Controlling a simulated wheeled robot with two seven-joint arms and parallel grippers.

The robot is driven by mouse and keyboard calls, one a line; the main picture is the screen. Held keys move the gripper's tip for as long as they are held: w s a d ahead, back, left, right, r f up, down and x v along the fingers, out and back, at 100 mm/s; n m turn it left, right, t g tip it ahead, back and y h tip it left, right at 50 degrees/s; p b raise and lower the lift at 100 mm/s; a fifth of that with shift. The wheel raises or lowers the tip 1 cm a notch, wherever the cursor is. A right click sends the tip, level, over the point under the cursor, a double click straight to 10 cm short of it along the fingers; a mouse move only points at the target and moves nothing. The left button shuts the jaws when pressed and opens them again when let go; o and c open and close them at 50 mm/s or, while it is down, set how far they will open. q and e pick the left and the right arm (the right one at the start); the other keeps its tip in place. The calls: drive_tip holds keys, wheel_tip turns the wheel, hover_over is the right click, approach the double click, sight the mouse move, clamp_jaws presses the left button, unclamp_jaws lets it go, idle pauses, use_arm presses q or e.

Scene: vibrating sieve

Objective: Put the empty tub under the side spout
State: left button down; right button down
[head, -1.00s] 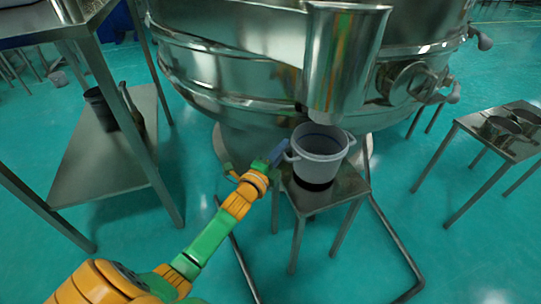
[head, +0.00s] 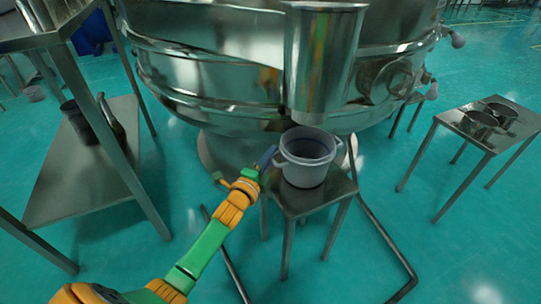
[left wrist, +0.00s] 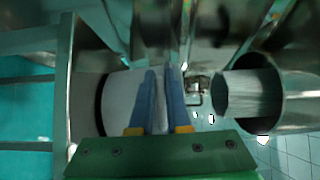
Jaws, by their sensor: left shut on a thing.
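The light grey tub (head: 305,173) looks empty and upright. It appears to rest on the small metal stand (head: 290,200), just below the open end of the side spout (head: 320,75). The spout's lower end overlaps the tub's far rim in the head view. My left gripper (head: 268,157) is at the tub's left side, its blue fingers shut on the tub's edge or handle. In the left wrist view the fingers (left wrist: 159,95) close over the pale tub (left wrist: 121,98), and the spout's round mouth (left wrist: 270,85) shows at right. My right gripper is out of view.
The big steel sieve (head: 220,85) stands behind the stand. A shelf rack (head: 75,185) with a dark container (head: 76,115) is at left. A low table (head: 470,130) with metal pans (head: 480,122) is at right. Floor pipes run beside the stand.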

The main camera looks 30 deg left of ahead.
use_arm(q)
drive_tip(key=shift+f, duration=0.2)
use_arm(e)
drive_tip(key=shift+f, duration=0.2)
use_arm(q)
drive_tip(key=c, duration=0.8)
unclamp_jaws()
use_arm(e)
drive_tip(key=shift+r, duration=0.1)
use_arm(q)
drive_tip(key=s+p, duration=0.1)
drive_tip(key=s, duration=0.6)
drive_tip(key=shift+p, duration=0.4)
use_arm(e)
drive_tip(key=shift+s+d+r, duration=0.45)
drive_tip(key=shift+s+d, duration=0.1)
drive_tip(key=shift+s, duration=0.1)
use_arm(q)
drive_tip(key=shift+d, duration=0.1)
